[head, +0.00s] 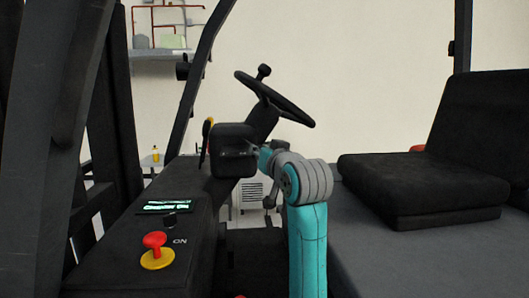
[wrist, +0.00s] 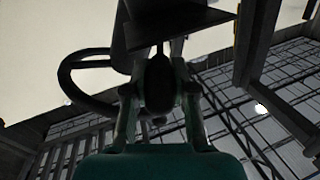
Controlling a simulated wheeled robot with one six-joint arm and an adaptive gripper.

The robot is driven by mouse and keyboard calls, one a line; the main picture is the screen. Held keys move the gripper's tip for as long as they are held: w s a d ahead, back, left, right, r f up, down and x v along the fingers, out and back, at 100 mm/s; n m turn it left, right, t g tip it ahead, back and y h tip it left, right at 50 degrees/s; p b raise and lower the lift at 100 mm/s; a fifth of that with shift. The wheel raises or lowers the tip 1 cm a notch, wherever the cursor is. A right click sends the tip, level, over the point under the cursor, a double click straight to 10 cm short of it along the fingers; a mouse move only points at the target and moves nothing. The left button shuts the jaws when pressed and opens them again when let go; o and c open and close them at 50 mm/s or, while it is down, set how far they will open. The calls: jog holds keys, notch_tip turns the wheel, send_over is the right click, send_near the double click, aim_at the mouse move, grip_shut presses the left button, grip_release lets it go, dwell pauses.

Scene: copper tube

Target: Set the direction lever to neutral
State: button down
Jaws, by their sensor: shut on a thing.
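The direction lever shows in the wrist view as a dark rounded knob (wrist: 159,85) on a thin stem below the dark steering column housing (wrist: 170,15). My gripper (wrist: 159,92) has its two fingers on either side of this knob and is shut on it. In the head view my gripper (head: 259,153) reaches up to the right side of the dark column housing (head: 233,152), below the steering wheel. The lever cannot be made out clearly there, and its setting cannot be read.
The steering wheel (head: 276,98) is just above my gripper; its rim (wrist: 75,80) is left in the wrist view. A dash panel (head: 110,240) with a red knob (head: 154,241) lies left, the black seat (head: 425,190) right. Dark cab posts (head: 208,50) frame the space.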

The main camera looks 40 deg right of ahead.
jog(key=shift+w+a+m+g+h, duration=0.35)
jog(key=shift+a+m+h, duration=0.1)
jog(key=shift+a+h, duration=0.25)
jog(key=shift+w+a+m+g+h, duration=0.3)
jog(key=shift+a+m+h, duration=0.2)
jog(key=shift+a+h, duration=0.15)
jog(key=shift+w+a+m+g+h, duration=0.35)
jog(key=shift+a+m+h, duration=0.1)
jog(key=shift+a+h, duration=0.25)
jog(key=c, duration=0.9)
grip_release()
jog(key=shift+c, duration=0.2)
jog(key=shift+s, duration=0.1)
jog(key=v, duration=1.1)
jog(key=shift+s+a, duration=0.25)
jog(key=shift+s, duration=0.05)
